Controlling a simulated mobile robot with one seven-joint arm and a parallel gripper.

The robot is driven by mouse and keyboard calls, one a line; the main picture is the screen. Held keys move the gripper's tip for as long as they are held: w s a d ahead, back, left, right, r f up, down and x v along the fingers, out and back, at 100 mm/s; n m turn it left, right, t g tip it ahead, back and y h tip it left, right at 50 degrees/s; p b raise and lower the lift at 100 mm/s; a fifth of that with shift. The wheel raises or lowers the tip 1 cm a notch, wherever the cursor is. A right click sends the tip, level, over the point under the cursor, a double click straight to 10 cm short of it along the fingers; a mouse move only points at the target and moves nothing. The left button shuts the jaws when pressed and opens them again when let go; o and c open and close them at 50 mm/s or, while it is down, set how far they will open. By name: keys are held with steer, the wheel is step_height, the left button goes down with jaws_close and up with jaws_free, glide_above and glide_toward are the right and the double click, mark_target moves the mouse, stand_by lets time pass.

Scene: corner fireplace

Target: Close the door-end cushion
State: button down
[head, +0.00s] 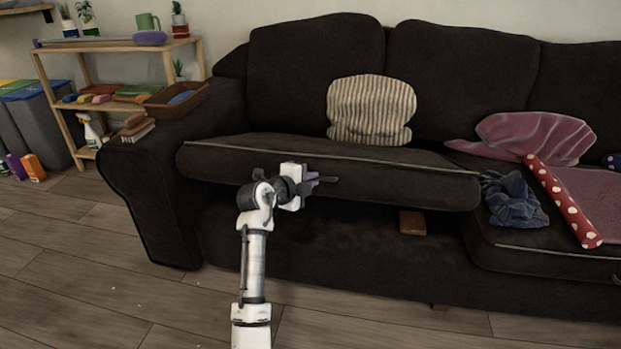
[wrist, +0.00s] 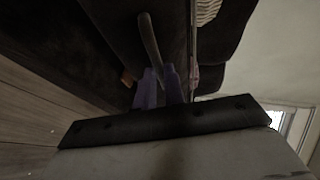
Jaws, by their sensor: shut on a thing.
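The left seat cushion (head: 420,187) of the dark sofa is raised at its front edge, with a dark gap under it. It also shows in the wrist view (wrist: 115,25). My gripper (head: 318,178) is at the middle of the cushion's front face. Its purple fingers (wrist: 160,88) are shut on a loop-like handle (wrist: 150,42) on that face. The handle is mostly hidden by the gripper in the head view. A striped pillow (head: 371,110) rests on top of the cushion, against the backrest.
A brown block-like object (head: 412,222) sits in the gap under the cushion. The floor in front is mostly clear.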

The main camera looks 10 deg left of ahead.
steer(key=shift+s+f, duration=0.15)
steer(key=shift+f, duration=0.25)
steer(key=c, duration=1.5)
jaws_free()
